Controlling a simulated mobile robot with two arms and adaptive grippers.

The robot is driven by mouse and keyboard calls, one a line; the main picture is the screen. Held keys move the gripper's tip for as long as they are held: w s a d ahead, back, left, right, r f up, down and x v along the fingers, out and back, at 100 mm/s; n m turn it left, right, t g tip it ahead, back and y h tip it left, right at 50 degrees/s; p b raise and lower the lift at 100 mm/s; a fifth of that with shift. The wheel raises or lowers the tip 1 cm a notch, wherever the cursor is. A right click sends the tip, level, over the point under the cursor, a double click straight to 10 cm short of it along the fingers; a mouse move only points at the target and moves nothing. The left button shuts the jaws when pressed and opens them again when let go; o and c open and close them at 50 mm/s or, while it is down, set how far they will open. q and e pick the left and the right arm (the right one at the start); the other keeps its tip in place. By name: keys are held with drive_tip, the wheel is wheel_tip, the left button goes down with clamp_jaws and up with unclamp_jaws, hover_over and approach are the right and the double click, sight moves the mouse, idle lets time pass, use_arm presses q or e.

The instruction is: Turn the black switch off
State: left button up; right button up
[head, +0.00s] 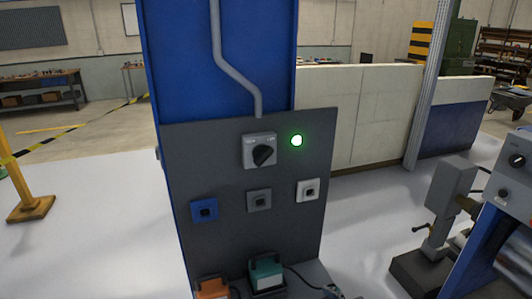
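The black switch (264,155) is a rotary knob on a light grey square plate, high on the dark grey panel (230,240). Its pointer is tilted, slanting between upper right and lower left. The small lettering on the plate is too fine to read surely. A green light (297,141) glows just right of the plate. Neither of my grippers shows in the head view.
Below the switch are a blue socket (204,210), a grey one (259,201) and a white one (307,190). An orange plug (212,289) and a teal plug (266,274) sit at the panel's bottom. A machine (500,220) stands at the right. The floor at left is mostly open.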

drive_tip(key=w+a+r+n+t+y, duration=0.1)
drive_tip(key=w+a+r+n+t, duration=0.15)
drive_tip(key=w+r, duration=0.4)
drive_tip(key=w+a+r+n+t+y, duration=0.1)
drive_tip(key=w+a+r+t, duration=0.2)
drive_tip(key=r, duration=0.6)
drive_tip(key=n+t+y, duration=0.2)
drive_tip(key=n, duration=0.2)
approach(266, 159)
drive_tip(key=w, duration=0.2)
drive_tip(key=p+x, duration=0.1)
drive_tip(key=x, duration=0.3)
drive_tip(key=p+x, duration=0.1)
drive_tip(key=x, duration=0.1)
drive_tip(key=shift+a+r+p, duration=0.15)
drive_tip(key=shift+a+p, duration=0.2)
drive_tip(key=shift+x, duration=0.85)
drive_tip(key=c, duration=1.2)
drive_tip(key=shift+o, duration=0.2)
